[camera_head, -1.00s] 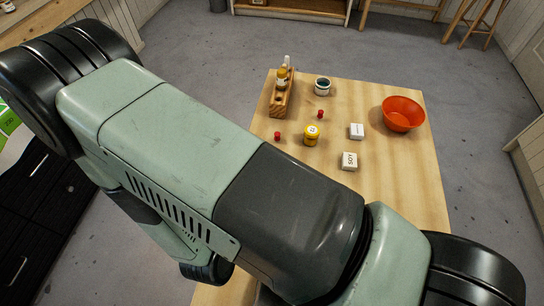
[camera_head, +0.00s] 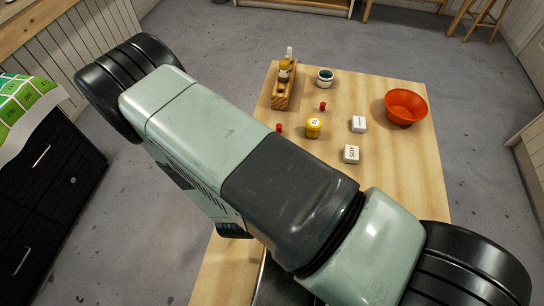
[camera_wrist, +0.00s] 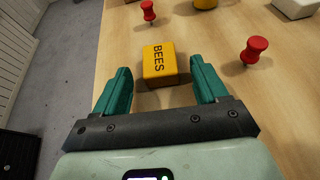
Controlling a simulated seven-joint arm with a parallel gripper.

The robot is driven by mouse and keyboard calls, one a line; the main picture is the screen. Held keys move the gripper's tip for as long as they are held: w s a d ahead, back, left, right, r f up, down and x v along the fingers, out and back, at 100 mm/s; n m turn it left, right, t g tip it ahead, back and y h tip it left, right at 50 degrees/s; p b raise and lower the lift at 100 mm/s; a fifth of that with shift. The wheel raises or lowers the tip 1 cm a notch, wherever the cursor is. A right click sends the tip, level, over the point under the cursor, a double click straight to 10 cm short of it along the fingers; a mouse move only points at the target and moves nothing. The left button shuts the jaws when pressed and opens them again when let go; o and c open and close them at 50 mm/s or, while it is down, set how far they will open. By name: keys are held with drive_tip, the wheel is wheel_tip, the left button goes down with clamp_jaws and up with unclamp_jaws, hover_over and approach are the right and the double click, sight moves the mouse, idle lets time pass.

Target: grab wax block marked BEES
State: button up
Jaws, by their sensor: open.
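The yellow wax block marked BEES (camera_wrist: 160,62) lies on the wooden table in the wrist view, a little beyond my fingertips and between their lines. My gripper (camera_wrist: 161,82) is open and empty, with one teal finger to the left and one to the right of the block's near end. I cannot tell whether a finger touches it. In the head view the block and my gripper are hidden behind my arm.
Red pushpins stand near the block, one at the right (camera_wrist: 254,50) and one at the far left (camera_wrist: 148,12). The table (camera_head: 400,170) also holds a white SOY block (camera_head: 351,154), another white block (camera_head: 359,124), a yellow jar (camera_head: 313,128), an orange bowl (camera_head: 405,106), a cup (camera_head: 325,79) and a wooden rack (camera_head: 282,95).

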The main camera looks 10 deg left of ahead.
drive_tip(key=shift+w, duration=0.15)
drive_tip(key=c, duration=1.1)
drive_tip(key=shift+c, duration=0.2)
